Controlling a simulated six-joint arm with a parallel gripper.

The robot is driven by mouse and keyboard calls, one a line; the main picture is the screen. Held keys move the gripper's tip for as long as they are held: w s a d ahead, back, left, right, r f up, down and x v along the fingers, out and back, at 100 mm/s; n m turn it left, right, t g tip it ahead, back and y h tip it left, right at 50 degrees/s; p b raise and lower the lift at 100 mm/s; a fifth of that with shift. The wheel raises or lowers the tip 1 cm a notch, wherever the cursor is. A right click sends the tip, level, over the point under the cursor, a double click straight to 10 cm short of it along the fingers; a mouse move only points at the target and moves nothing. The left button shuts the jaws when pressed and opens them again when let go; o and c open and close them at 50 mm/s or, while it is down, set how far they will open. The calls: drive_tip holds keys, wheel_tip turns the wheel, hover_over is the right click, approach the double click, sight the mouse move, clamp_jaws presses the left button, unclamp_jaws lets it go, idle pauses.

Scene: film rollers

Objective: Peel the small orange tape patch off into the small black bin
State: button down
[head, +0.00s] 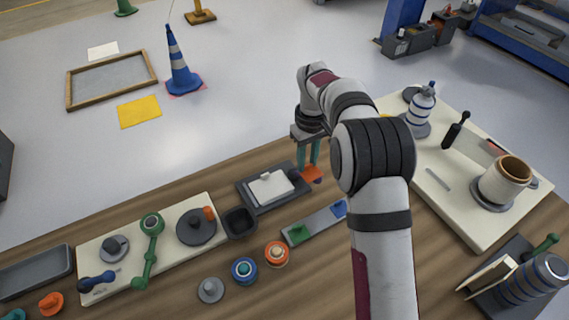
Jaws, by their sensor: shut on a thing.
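The orange tape patch (313,174) shows at the tips of my gripper (308,168), whose teal fingers point down and are shut on it. The patch is just right of the dark grey tray with a white pad; whether it still touches a surface I cannot tell. The small black bin (239,223) stands on the wooden bench, left of and nearer than my gripper. Its inside looks dark and empty. My arm hides part of the bench to the right of the gripper.
The dark tray (252,196) with its white pad (271,188) lies between gripper and bin. A grey strip with green and blue patches (316,223) lies in front. Orange and blue rollers (245,270) stand near the bin. A cream board (96,250) is left, another (475,233) right.

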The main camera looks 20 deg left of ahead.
sight(312, 169)
drive_tip(key=shift+d+r, duration=0.65)
drive_tip(key=shift+r, duration=2.25)
drive_tip(key=shift+s+a+f+n, duration=1)
drive_tip(key=shift+s+a+f, duration=1)
drive_tip(key=shift+s+a, duration=0.6)
drive_tip(key=shift+s+a+f+n, duration=1)
drive_tip(key=shift+s+a+f, duration=1.1)
drive_tip(key=shift+a, duration=0.75)
drive_tip(key=shift+s+a+f+n, duration=1)
drive_tip(key=shift+s+a+f, duration=0.9)
drive_tip(key=shift+s+a, duration=0.75)
drive_tip(key=shift+w+a, duration=0.1)
drive_tip(key=shift+w, duration=0.05)
